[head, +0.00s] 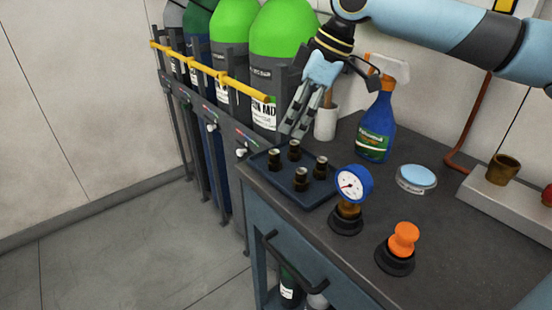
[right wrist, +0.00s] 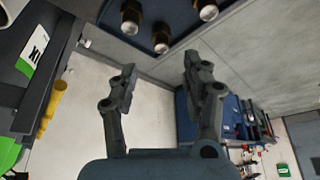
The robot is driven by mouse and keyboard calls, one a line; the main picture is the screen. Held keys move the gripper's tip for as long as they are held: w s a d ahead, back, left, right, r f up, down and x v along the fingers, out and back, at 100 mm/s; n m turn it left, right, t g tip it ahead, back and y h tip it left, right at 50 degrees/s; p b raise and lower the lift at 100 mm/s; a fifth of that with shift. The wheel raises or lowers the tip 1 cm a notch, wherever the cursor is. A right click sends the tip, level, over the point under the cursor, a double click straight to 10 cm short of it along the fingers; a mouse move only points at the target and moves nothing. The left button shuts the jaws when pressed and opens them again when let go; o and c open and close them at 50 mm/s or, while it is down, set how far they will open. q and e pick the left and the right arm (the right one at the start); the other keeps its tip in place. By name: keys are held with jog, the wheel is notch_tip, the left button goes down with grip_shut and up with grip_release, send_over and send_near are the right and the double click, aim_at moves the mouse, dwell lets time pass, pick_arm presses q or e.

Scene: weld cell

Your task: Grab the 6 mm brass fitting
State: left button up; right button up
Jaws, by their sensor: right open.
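Several small dark-and-brass fittings stand upright in a dark blue tray (head: 262,172) at the bench's back left corner. In the head view these are a left fitting (head: 274,159), a rear fitting (head: 294,150), a right fitting (head: 320,167) and a front fitting (head: 301,179). No size marking is readable, so I cannot tell which is 6 mm. My right gripper (head: 293,132) is open and empty, pointing down just above and behind the tray, apart from the fittings. In the right wrist view, the open fingers (right wrist: 160,66) show below three fittings (right wrist: 160,38) at the top. My left gripper is not in view.
A blue spray bottle (head: 376,128) and a white cup (head: 326,123) stand behind the tray. A pressure gauge (head: 353,186) and an orange knob (head: 403,240) are in front. Green gas cylinders (head: 284,45) with a yellow rail (head: 213,73) stand left. A round tin (head: 416,178) sits right.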

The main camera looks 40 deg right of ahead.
aim_at(276, 152)
jog(key=x, duration=0.2)
jog(key=shift+w+a+f, duration=0.2)
jog(key=shift+a+f, duration=0.1)
jog(key=shift+w+f, duration=0.1)
jog(key=shift+f, duration=0.2)
jog(key=shift+f+b, duration=0.3)
jog(key=x, duration=0.3)
jog(key=shift+w+a+f+b, duration=0.15)
jog(key=shift+a+f+b, duration=0.15)
jog(key=shift+b, duration=0.1)
jog(key=shift+w+f, duration=0.15)
jog(key=shift+f, duration=0.2)
jog(key=c, duration=0.5)
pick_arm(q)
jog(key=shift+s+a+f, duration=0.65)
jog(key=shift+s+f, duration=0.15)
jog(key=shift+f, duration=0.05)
pick_arm(e)
grip_shut()
